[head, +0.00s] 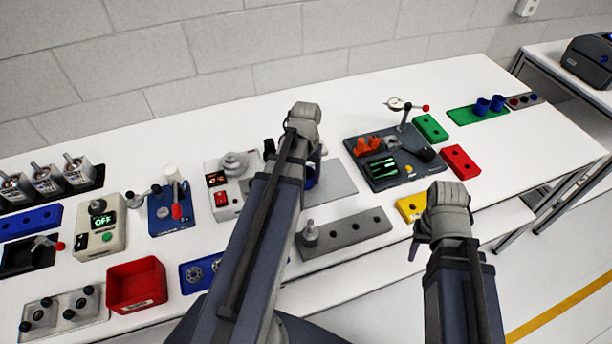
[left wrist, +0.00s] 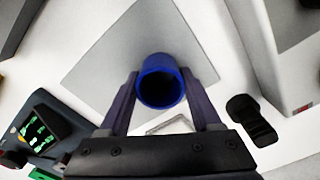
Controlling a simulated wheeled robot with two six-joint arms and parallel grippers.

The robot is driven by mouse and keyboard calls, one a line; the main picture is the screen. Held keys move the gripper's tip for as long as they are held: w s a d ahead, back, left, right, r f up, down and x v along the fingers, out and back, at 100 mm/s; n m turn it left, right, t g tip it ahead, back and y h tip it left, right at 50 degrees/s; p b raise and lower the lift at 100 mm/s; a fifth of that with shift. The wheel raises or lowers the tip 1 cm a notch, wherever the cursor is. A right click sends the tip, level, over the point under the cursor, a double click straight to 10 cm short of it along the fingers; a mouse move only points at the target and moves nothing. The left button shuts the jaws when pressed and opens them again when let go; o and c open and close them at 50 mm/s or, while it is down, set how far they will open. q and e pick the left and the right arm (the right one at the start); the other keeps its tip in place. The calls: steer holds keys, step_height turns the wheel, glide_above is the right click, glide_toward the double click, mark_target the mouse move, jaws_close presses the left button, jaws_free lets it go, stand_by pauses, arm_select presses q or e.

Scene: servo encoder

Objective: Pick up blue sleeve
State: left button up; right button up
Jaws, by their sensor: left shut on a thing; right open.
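The blue sleeve (left wrist: 158,64) is an open-topped blue cylinder. In the left wrist view it sits between the two fingers of my left gripper (left wrist: 160,82), which is shut on it, over a grey plate (left wrist: 110,55). In the head view only a sliver of the sleeve (head: 311,181) shows behind my left arm. I cannot tell whether it still touches the plate. Two more blue sleeves (head: 482,106) (head: 497,103) stand on a green block (head: 464,115) at the back right. My right gripper (head: 418,242) is open and empty near the front edge, by a yellow block (head: 411,207).
A grey block with holes (head: 362,230) lies in front. A red bin (head: 137,284) and several devices crowd the left. The table's back right (head: 450,84) is mostly clear.

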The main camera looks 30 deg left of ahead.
arm_select(q)
step_height(320, 180, up, 10)
steer(key=p, duration=0.9)
steer(key=shift+p, duration=0.4)
arm_select(e)
step_height(320, 180, up, 10)
arm_select(q)
steer(key=shift+d, duration=0.1)
